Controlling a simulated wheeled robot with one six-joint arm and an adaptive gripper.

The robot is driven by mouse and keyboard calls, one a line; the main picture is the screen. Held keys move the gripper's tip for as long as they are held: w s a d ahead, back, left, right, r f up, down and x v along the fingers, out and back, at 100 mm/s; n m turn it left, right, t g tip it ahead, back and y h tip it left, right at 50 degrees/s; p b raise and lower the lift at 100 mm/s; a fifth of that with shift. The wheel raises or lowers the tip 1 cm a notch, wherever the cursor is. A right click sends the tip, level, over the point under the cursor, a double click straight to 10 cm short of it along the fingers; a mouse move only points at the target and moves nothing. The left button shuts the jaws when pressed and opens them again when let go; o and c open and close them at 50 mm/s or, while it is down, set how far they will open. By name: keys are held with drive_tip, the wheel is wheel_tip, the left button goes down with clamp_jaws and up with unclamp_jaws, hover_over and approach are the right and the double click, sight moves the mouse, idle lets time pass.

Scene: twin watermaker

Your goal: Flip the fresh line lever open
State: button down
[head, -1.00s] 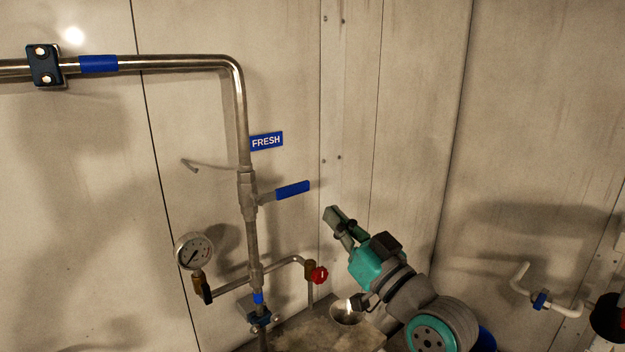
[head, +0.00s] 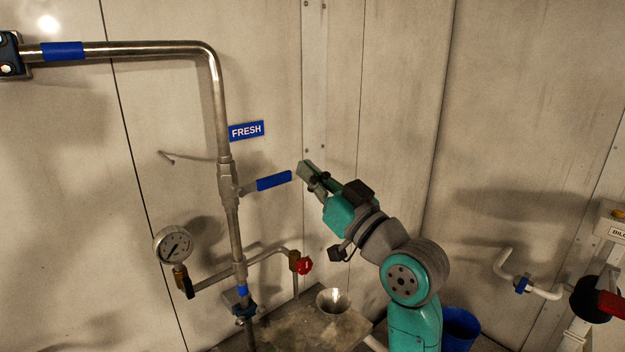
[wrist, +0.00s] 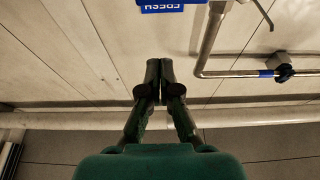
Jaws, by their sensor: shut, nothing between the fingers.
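The fresh line lever (head: 274,180) has a blue grip and sticks out to the right, nearly level, from the valve on the vertical steel pipe (head: 229,195). The blue FRESH sign (head: 246,131) is on the wall above it; it shows upside down at the top of the wrist view (wrist: 172,4). My gripper (head: 304,170) is shut and empty, just right of the lever's free end in the head view, with a small visible gap. In the wrist view my gripper's fingertips (wrist: 159,66) are together.
A pressure gauge (head: 174,245) and a red-handled tap (head: 304,265) are on the lower branch pipe. A metal cup (head: 333,301) stands on the counter (head: 290,328) below. A blue bucket (head: 461,328) is behind my arm. White piping (head: 545,291) runs at the far right.

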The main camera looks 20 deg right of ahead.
sight(287, 173)
drive_tip(key=shift+w+a+f, duration=0.3)
drive_tip(key=shift+w+a, duration=0.05)
drive_tip(key=shift+w, duration=0.7)
drive_tip(key=shift+w+a+f, duration=0.3)
drive_tip(key=shift+w+a, duration=0.05)
drive_tip(key=shift+w, duration=0.7)
drive_tip(key=shift+w+a+f, duration=0.3)
drive_tip(key=shift+w+a, duration=0.05)
drive_tip(key=shift+w, duration=0.7)
drive_tip(key=shift+f, duration=0.1)
